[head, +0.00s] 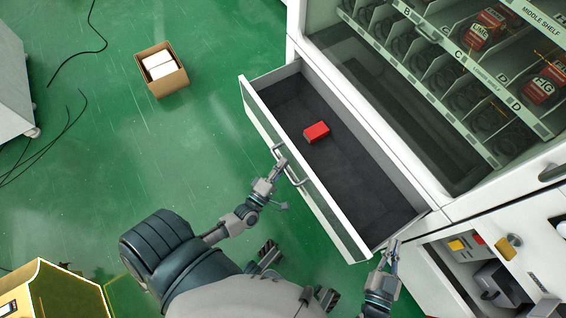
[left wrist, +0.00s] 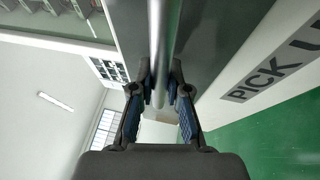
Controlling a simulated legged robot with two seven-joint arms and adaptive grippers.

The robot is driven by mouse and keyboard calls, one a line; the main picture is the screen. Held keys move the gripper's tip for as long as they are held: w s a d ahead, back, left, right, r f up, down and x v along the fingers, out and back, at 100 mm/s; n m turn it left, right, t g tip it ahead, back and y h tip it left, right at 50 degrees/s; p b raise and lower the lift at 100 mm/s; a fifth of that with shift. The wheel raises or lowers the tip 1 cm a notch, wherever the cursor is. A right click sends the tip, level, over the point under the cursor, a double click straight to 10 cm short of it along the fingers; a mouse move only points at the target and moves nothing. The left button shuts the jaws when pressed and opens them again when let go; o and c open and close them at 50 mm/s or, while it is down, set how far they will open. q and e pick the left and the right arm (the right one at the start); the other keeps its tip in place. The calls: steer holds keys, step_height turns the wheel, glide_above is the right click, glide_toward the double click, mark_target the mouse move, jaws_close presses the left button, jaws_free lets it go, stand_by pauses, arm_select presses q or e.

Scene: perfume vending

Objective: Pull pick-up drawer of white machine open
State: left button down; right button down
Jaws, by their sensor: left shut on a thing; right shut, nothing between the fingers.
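The white machine (head: 365,110) stands at the upper right in the head view. Its pick-up drawer (head: 252,96) is pulled out, showing a dark interior with a red box (head: 316,132) lying inside. My left gripper (head: 281,165) is at the drawer's front and shut on the bar handle (head: 290,172). In the left wrist view the handle (left wrist: 158,60) runs between the two fingers, and "PICK U" lettering shows on the drawer front (left wrist: 285,70). My right gripper (head: 391,250) is shut and empty, beside the drawer's near right corner.
An open cardboard box (head: 175,84) with white items sits on the green floor at the upper left. A yellow box (head: 70,290) is at the lower left. Shelves of red packages (head: 487,28) show behind the machine's glass.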

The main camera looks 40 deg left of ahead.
arm_select(q)
steer(key=shift+s+d+f, duration=0.15)
steer(key=shift+d+f, duration=0.15)
steer(key=shift+f, duration=0.1)
steer(key=c, duration=1.2)
jaws_free()
steer(key=shift+o, duration=0.3)
steer(key=shift+d+r, duration=0.1)
steer(key=shift+r, duration=0.15)
arm_select(e)
steer(key=shift+d, duration=0.35)
arm_select(q)
steer(key=s+f, duration=0.2)
steer(key=s, duration=0.9)
steer(key=shift+s+d, duration=0.35)
arm_select(e)
steer(key=shift+a, duration=0.1)
arm_select(q)
steer(key=shift+a+f, duration=0.1)
arm_select(e)
steer(key=shift+a, duration=0.1)
